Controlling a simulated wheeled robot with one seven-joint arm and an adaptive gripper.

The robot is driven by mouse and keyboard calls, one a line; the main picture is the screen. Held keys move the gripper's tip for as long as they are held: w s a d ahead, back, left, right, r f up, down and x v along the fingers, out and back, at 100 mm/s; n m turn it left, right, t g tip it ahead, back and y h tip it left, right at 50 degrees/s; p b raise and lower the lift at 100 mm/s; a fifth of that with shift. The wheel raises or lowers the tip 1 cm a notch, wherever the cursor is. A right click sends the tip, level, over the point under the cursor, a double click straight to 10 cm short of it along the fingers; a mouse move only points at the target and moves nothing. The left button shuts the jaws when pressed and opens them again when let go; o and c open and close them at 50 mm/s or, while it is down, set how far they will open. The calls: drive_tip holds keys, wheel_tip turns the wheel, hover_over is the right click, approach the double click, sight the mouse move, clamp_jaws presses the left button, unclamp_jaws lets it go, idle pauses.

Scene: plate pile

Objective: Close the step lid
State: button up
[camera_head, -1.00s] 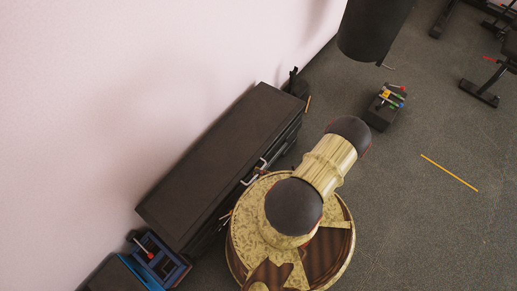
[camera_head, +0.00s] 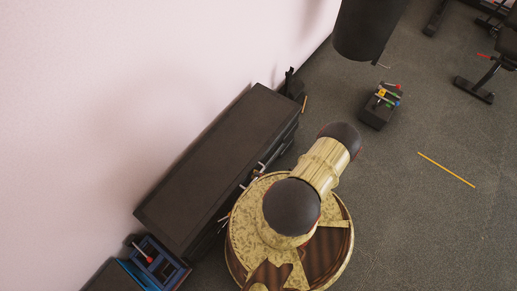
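A dark cylinder (camera_head: 367,27) stands at the top of the head view, cut off by the top edge. A small metal piece that looks like a pedal (camera_head: 382,65) sticks out at its foot, so it may be the step bin. Its upper end and any lid are outside the picture. My arm shows from above at the lower middle, folded over my round base, well below the cylinder in the picture. My gripper is not in view.
A long black chest (camera_head: 218,170) lies along the pink wall (camera_head: 110,80), close to my base. A dark box with colored tools (camera_head: 380,106) and a yellow stick (camera_head: 446,169) are on the floor. A blue tray (camera_head: 155,260) is lower left. Grey floor at right is mostly clear.

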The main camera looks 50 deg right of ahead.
drive_tip(key=o, duration=0.4)
drive_tip(key=shift+a, duration=0.1)
drive_tip(key=v, duration=1.2)
idle(0.5)
